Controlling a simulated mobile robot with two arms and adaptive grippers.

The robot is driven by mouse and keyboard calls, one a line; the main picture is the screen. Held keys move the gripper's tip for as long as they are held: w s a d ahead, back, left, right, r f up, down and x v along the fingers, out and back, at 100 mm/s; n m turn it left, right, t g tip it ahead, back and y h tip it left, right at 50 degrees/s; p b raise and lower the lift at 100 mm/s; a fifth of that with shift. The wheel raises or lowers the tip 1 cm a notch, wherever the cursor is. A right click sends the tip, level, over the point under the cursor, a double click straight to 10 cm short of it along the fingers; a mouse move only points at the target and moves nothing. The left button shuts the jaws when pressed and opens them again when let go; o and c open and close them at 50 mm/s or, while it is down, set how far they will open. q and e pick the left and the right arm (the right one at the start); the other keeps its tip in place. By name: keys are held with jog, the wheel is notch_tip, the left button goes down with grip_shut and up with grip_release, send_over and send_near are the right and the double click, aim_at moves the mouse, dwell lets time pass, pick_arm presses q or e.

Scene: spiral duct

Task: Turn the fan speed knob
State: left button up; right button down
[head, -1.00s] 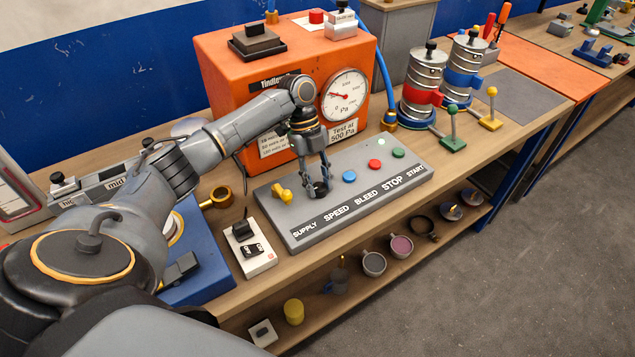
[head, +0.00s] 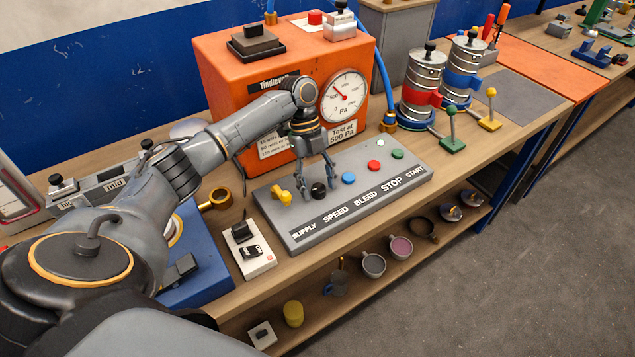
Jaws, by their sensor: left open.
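The black speed knob (head: 318,190) stands on the grey control panel (head: 370,200), above the printed word SPEED. To its left is the yellow supply knob (head: 281,195); to its right are a blue button (head: 348,178), a red button (head: 375,167) and a green button (head: 397,154). My left gripper (head: 318,180) points down over the panel with its fingers apart, one on each side of the speed knob. I cannot tell whether a finger touches it. The dial gauge (head: 344,97) on the orange box has its red needle pointing up and left. My right gripper is not in view.
The orange box (head: 222,75) stands right behind the panel. Metal canisters (head: 423,80) and green and yellow levers (head: 453,135) stand to the right. A white switch block (head: 248,248) sits left of the panel. Cups and lids lie on the shelf below.

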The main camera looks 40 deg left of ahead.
aim_at(318, 186)
pick_arm(q)
jog(key=shift+r, duration=0.1)
notch_tip(318, 186, up, 10)
dwell(0.4)
dwell(0.5)
